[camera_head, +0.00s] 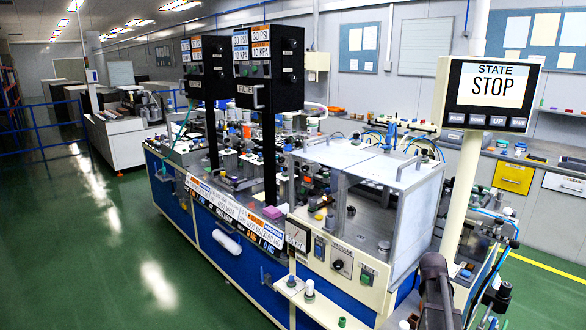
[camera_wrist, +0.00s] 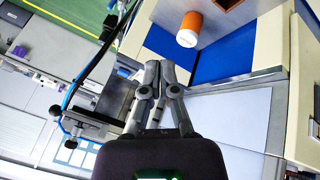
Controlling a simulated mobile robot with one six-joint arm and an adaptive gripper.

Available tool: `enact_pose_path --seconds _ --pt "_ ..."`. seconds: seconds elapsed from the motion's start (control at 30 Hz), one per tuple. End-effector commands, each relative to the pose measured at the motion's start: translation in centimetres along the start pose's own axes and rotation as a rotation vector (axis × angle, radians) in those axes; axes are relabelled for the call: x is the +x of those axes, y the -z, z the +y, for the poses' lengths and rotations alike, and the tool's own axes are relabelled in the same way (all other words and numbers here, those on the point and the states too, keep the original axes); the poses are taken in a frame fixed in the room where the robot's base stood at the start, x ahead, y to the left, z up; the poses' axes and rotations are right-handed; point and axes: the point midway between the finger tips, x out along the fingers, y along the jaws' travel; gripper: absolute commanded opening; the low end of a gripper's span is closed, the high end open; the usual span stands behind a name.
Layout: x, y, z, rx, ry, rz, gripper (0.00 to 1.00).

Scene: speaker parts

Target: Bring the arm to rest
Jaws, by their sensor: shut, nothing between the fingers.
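My gripper (camera_wrist: 160,68) shows in the wrist view with its two grey fingers together and nothing between them. Its tips point toward the top of the picture, over a pale surface beside blue panels. An orange cylinder with a white end (camera_wrist: 189,30) lies or stands just beyond the tips, up and to the right, apart from them. In the head view a dark part of my arm rises at the lower right edge; my fingers cannot be made out there.
A long workbench (camera_head: 228,239) crowded with small parts fills the head view's middle. A clear-walled box (camera_head: 420,215) stands at its near end. A "STOP" screen (camera_head: 490,92) hangs on a pale post (camera_head: 465,190). The green floor (camera_head: 90,250) at left is clear. A blue cable (camera_wrist: 93,62) runs left of my fingers.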

Motion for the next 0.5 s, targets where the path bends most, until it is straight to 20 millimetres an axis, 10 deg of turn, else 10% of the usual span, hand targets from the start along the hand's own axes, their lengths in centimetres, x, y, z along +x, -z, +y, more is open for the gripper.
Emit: enact_pose_path --seconds 0.5 --pt "-10.8 -11.7 -18.1 -0.166 0.271 -0.187 0.0"
